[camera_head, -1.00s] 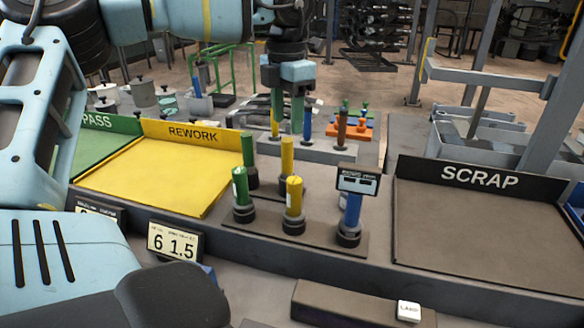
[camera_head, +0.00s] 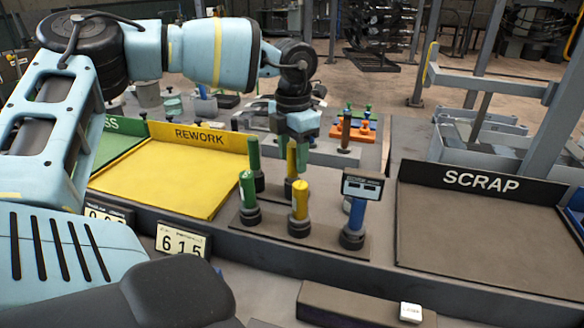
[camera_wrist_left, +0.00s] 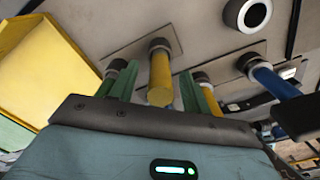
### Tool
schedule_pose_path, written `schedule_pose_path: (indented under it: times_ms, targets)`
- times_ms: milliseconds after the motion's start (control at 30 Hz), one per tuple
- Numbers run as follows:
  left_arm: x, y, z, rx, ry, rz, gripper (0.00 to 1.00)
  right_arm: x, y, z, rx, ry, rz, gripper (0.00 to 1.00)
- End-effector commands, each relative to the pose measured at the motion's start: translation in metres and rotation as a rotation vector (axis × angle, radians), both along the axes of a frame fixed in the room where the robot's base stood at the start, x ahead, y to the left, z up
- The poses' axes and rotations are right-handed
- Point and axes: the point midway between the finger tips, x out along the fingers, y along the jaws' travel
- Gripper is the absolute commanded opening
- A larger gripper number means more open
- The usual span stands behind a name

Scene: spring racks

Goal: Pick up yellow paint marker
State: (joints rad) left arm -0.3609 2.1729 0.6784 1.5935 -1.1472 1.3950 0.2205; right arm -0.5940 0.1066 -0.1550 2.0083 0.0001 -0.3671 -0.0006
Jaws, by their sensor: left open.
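Two yellow paint markers stand upright in dark holders on a grey plate: a rear one (camera_head: 291,160) and a front one (camera_head: 300,201). My left gripper (camera_head: 302,150) is open and points down at the rear yellow marker, partly covering it in the head view. In the left wrist view, a yellow marker (camera_wrist_left: 160,76) stands between the green fingers of my left gripper (camera_wrist_left: 160,88). I cannot tell whether the fingers touch it. Another bit of yellow shows behind the right finger. My right gripper is not in view.
A yellow REWORK tray (camera_head: 165,180) lies left and a SCRAP tray (camera_head: 480,225) lies right. An orange rack (camera_head: 365,132) is behind.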

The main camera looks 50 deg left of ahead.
Motion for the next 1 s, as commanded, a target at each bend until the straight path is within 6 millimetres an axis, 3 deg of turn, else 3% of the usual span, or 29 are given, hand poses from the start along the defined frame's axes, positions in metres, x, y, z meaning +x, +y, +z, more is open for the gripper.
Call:
schedule_pose_path:
  times_ms: [167, 500, 767, 1000]
  targets:
    - [0.000, 0.000, 0.000, 0.000, 0.000, 0.000, 0.46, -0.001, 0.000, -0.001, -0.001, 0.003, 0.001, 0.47]
    - [0.000, 0.000, 0.000, 0.000, 0.000, 0.000, 0.02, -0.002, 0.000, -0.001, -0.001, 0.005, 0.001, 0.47]
    - [0.001, 0.000, 0.003, 0.001, -0.002, 0.000, 0.02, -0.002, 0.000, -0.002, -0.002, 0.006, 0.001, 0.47]
    - [0.002, 0.000, 0.035, 0.002, -0.005, 0.001, 0.02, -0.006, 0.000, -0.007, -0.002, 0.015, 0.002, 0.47]
